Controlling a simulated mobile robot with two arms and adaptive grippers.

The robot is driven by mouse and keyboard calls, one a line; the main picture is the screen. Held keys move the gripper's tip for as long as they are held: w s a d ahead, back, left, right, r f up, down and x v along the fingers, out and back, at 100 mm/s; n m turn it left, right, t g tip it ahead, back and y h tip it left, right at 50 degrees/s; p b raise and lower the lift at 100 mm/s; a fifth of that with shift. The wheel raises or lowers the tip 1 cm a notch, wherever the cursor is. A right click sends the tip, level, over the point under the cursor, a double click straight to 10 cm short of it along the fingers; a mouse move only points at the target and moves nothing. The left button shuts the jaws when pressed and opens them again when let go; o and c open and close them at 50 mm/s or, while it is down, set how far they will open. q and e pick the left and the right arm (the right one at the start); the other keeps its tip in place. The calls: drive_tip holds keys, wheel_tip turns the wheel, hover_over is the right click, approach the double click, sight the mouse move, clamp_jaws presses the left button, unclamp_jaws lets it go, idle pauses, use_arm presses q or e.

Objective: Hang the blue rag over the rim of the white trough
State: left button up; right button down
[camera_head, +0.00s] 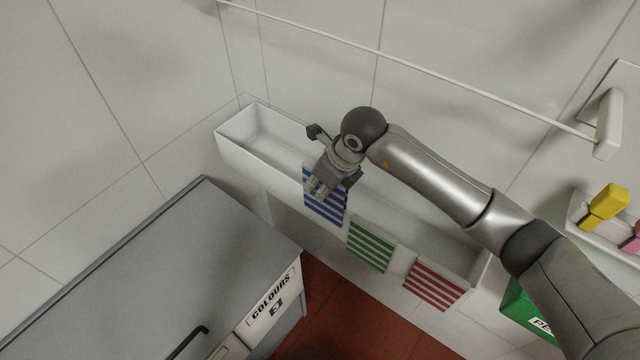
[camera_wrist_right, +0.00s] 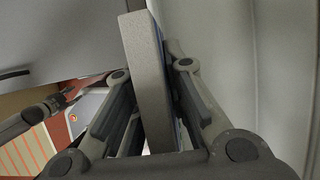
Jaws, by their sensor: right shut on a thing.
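The white trough (camera_head: 250,165) runs along the back wall in the head view. The blue rag (camera_head: 325,210), striped blue and white, hangs down the trough's front side below my right gripper (camera_head: 317,189). My right gripper is at the front rim and shut on the rag's upper part; its fingers hide the rag's top edge. In the right wrist view a grey slab (camera_wrist_right: 147,75) stands between the fingers, with a thin blue strip (camera_wrist_right: 167,50) beside it. I cannot tell how far the rag reaches inside the trough.
A green-striped rag (camera_head: 370,248) and a red-striped rag (camera_head: 433,287) hang on the trough's front to the right. A grey cabinet (camera_head: 170,270) stands at left front. A rail (camera_head: 420,68) crosses the wall above. A green box (camera_head: 522,312) stands at the right.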

drive_tip(key=shift+f+b, duration=2.05)
drive_tip(key=shift+f, duration=0.35)
drive_tip(key=shift+f+b, duration=1)
drive_tip(key=shift+f, duration=0.2)
drive_tip(key=shift+f+b, duration=0.5)
drive_tip(key=shift+f, duration=0.1)
drive_tip(key=c, duration=1.4)
unclamp_jaws()
